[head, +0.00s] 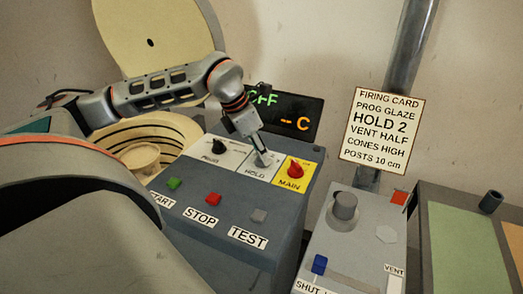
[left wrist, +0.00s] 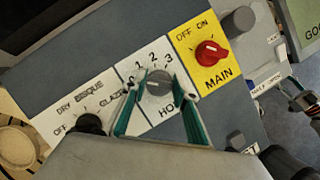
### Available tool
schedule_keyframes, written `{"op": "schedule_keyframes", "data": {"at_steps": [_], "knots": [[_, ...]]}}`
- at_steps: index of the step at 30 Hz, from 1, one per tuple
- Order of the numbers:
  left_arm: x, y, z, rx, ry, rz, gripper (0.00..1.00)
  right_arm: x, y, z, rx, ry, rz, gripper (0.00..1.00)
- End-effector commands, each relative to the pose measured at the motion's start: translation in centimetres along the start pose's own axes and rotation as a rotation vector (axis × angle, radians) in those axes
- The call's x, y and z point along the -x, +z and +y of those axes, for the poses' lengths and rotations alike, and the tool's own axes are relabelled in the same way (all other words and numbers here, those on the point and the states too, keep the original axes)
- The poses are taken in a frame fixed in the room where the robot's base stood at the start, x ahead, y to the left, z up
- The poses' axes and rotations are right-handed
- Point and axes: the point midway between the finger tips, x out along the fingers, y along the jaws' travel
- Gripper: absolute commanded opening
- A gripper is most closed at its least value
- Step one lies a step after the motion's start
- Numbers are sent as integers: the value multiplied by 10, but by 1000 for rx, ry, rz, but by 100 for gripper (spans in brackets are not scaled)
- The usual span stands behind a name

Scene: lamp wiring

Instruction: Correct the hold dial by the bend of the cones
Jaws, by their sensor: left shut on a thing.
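The hold dial (left wrist: 159,84) is a grey knob on a white plate marked 1, 2, 3, with a further mark at the left partly hidden. My left gripper (head: 262,157) is shut on it, one finger on each side, as the left wrist view (left wrist: 160,88) shows. I cannot tell for sure which number the dial points to. The firing card (head: 375,130) reads HOLD 2, VENT HALF, CONES HIGH. I cannot make out any cones. A part with teal edges at the right of the left wrist view may be my right gripper (left wrist: 284,88); its jaws are unclear.
The red MAIN knob (head: 295,170) is close right of the hold dial, the black program knob (head: 218,146) left. START (head: 174,183), STOP (head: 213,199) and TEST (head: 259,215) buttons sit in front. The open kiln (head: 185,128) is behind left. A display (head: 290,115) stands behind.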

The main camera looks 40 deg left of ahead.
Motion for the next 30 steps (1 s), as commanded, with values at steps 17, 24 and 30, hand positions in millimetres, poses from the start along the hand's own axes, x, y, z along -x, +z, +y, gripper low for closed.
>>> {"op": "schedule_keyframes", "data": {"at_steps": [17, 24, 30], "knots": [[4, 3, 1, -366, -153, -2, 7, 25, -47, 8, 2, 5, 20, 40], [2, 3, 0, -460, -191, -2, 7, 30, -44, 14, 3, 15, -2, 40], [1, 2, 1, -492, -202, -3, 7, 31, -28, 21, 2, 27, -36, 40]]}}
